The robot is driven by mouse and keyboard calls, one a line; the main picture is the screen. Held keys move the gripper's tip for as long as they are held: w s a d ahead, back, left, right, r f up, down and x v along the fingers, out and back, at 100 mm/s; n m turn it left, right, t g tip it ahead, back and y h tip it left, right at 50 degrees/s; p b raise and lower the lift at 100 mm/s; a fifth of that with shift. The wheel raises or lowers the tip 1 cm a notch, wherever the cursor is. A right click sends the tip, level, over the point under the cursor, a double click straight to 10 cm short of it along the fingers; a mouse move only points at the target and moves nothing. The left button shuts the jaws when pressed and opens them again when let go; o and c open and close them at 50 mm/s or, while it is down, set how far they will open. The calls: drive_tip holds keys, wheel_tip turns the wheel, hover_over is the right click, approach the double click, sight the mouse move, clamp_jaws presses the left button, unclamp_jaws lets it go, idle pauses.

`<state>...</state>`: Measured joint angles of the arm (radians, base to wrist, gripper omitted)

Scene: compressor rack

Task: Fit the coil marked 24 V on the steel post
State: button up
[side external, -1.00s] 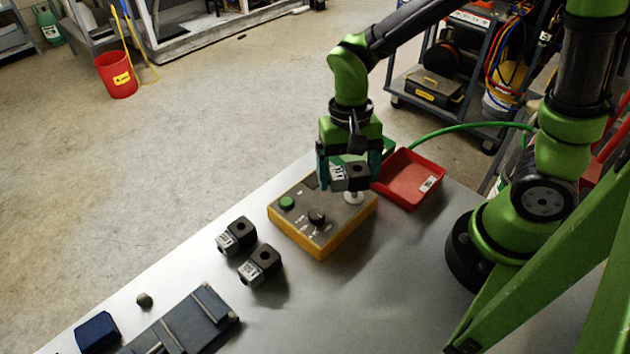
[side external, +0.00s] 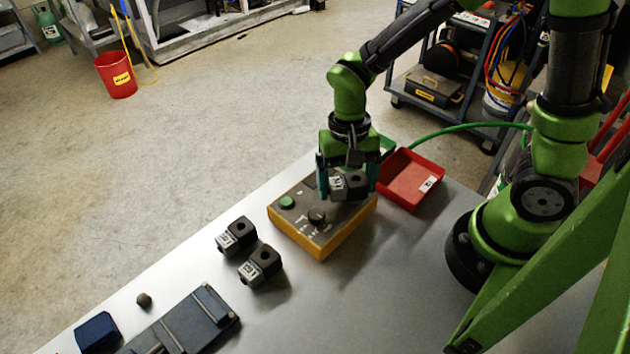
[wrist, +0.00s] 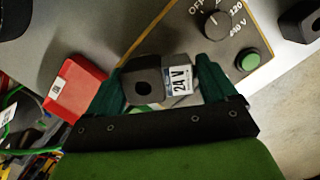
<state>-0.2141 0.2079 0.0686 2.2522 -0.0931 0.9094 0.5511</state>
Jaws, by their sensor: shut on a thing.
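The coil marked 24 V (wrist: 150,82) is a dark block with a round hole and a white label that reads 24 V in the wrist view. My gripper (wrist: 160,82) is shut on it, one finger on each side. In the side view my gripper (side external: 348,186) holds the coil (side external: 353,184) low over the back right part of a yellow-sided control box (side external: 320,240). The pale round fitting on that part of the box is now hidden by the coil in the side view. I cannot make out the steel post or whether the coil is around it.
Two similar coils (side external: 237,235) (side external: 261,265) stand on the metal table left of the box. A red tray (side external: 411,178) is close on the right. The box has a green button (side external: 287,202) and a black knob (side external: 317,216). A dark fixture (side external: 190,322) lies at front left.

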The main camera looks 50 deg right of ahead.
drive_tip(key=shift+f, duration=0.35)
drive_tip(key=o, duration=1)
drive_tip(key=shift+r, duration=3.5)
drive_tip(key=shift+f+n, duration=0.15)
drive_tip(key=shift+n, duration=0.35)
drive_tip(key=s+d+r+n+t, duration=0.1)
drive_tip(key=d+r+t, duration=0.2)
drive_tip(key=r, duration=0.3)
drive_tip(key=s+d+r+n+t+y, duration=0.1)
drive_tip(key=s+d+r+t, duration=0.1)
drive_tip(key=d+r+t, duration=0.2)
wheel_tip(320, 180, up, 2)
drive_tip(key=shift+s+r+t, duration=0.1)
drive_tip(key=shift+s+t, duration=0.2)
drive_tip(key=shift+t, duration=0.5)
